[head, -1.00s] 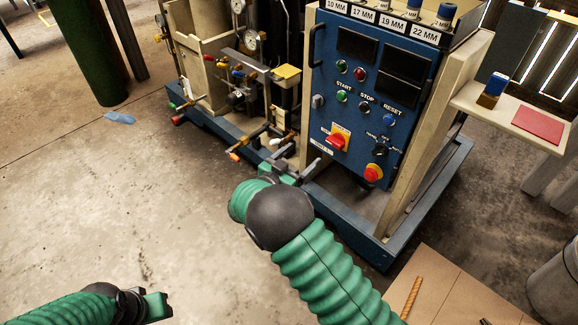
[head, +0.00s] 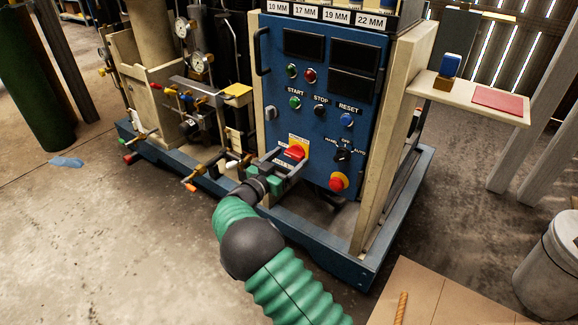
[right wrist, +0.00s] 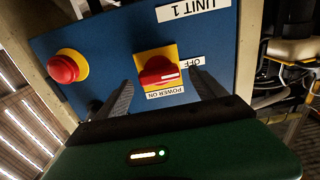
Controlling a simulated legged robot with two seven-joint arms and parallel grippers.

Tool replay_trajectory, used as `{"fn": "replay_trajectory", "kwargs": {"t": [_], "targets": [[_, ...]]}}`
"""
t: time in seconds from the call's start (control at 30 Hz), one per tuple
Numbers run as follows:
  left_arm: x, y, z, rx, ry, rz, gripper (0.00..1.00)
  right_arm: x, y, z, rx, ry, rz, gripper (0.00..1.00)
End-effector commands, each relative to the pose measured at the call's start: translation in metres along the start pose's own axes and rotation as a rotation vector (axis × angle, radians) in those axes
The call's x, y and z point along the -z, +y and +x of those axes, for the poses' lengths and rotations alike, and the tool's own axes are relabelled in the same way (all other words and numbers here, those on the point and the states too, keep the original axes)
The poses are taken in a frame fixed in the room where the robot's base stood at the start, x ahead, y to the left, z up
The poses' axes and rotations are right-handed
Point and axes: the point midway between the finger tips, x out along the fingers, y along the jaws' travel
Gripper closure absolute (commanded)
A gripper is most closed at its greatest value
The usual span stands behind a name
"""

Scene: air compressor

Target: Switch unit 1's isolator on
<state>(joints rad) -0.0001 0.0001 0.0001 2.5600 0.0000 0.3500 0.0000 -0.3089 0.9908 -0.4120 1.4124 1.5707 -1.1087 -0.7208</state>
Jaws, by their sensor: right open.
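Unit 1's isolator (head: 294,152) is a red rotary handle on a yellow plate, low on the blue panel (head: 325,112). In the right wrist view the isolator (right wrist: 158,72) shows a white mark at its right end, beside the "OFF" label (right wrist: 184,62). The "POWER ON" label (right wrist: 165,92) is below it in that view. My right gripper (head: 289,158) is open, its fingers reaching toward the panel. In the right wrist view the fingers (right wrist: 162,80) stand on either side of the handle; I cannot tell whether they touch it. My left gripper is out of view.
A red emergency button (head: 338,182) on yellow and a black selector (head: 343,154) are right of the isolator. Gauges and pipes (head: 195,65) stand left of the panel. The blue base frame (head: 340,262) runs below. The floor in front is mostly clear.

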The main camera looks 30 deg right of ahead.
Motion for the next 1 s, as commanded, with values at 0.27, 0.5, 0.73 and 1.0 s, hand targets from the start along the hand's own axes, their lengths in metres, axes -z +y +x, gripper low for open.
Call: {"fn": "replay_trajectory", "kwargs": {"t": [0.27,0.5,0.73,1.0], "targets": [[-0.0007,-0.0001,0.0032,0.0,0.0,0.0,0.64,0.001,0.0,0.0081,0.001,0.0,-0.001,0.2],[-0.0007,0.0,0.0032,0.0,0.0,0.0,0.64,0.0007,0.0,0.0078,0.001,0.0,-0.001,0.42],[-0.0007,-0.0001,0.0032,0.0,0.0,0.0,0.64,0.0005,-0.0003,0.0076,0.001,0.0,-0.001,0.72],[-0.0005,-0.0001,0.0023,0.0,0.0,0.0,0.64,0.0007,-0.0006,0.0074,0.002,-0.001,0.01,0.82]]}}
